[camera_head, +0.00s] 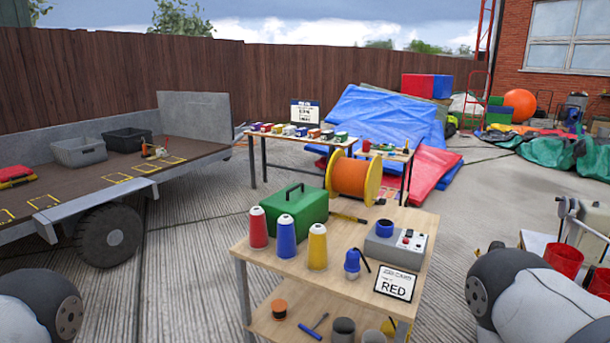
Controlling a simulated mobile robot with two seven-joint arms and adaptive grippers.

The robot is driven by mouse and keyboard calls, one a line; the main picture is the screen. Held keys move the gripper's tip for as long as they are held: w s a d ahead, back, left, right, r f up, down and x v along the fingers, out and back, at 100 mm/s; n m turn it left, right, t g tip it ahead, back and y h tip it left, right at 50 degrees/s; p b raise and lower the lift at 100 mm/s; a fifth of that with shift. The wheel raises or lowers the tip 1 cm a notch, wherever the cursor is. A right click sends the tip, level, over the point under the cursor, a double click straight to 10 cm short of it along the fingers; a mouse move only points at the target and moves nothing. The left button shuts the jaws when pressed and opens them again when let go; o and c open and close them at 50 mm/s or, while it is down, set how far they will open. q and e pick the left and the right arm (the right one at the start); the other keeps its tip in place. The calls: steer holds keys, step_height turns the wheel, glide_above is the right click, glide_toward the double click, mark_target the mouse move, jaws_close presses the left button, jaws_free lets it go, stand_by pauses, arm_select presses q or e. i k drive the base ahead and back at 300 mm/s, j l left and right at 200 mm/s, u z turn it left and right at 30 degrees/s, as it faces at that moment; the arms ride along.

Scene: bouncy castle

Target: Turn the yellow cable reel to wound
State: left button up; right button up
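The yellow cable reel (373,184) is in the middle of the head view, at the far end of the near wooden table (262,257). It has two yellow round flanges with orange cable around the drum between them. The green toolbox in front overlaps its lower left side. I cannot tell whether it stands on the table or behind it. Parts of my two arms show at the lower left and lower right corners, well apart from the reel. Neither gripper is in the picture.
The near table holds a green toolbox (297,208), red, blue and yellow spools, a grey control box (396,246) and a card reading RED (396,283). A trailer (110,185) stands left, another table (258,142) behind. Red cups (564,262) are at right. Paved ground lies between.

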mark_target(357, 178)
steer(key=i+l+z, duration=0.15)
steer(key=l, duration=0.3)
steer(key=i+l+z, duration=0.15)
steer(key=i+l, duration=0.15)
steer(key=i+l+z, duration=0.1)
steer(key=i+l, duration=0.15)
steer(key=l, duration=0.25)
